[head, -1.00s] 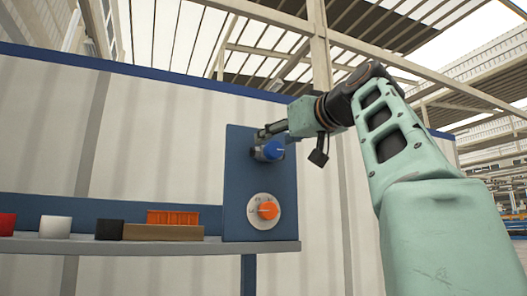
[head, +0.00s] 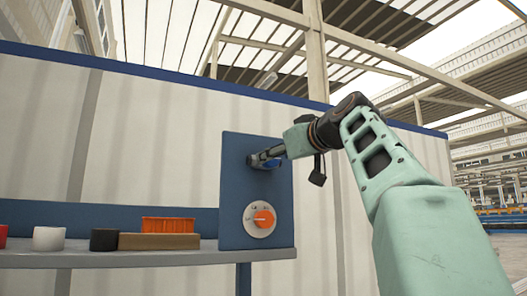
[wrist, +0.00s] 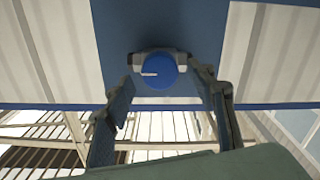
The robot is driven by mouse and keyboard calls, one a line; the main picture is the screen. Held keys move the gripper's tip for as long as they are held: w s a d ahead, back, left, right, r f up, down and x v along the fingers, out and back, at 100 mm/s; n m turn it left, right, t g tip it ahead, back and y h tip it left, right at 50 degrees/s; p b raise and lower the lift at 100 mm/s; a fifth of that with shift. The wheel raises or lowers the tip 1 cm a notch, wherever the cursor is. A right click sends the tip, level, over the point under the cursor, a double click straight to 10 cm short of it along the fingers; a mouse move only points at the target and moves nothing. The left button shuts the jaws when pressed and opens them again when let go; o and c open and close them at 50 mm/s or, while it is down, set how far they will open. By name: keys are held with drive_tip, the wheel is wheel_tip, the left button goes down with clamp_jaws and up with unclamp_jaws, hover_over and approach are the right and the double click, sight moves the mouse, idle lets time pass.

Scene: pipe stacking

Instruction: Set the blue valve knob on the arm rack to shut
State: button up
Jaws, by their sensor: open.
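The blue valve knob (head: 273,163) sits on the upper part of the dark blue panel (head: 232,190). In the head view my gripper (head: 265,156) is in front of it and hides much of it. In the wrist view the round blue knob (wrist: 160,76) shows whole, with a white mark pointing left, on a grey mount (wrist: 144,57). My gripper (wrist: 164,82) is open, with one finger on each side of the knob and a gap visible on both sides. I cannot tell how deep the fingertips reach.
An orange knob on a pale dial (head: 263,218) is lower on the same panel. A pale wall stands behind.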

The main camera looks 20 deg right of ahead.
drive_tip(key=shift+w, duration=0.85)
drive_tip(key=shift+c, duration=0.4)
drive_tip(key=c, duration=1.1)
drive_tip(key=shift+m+p, duration=2.2)
drive_tip(key=shift+m, duration=6.8)
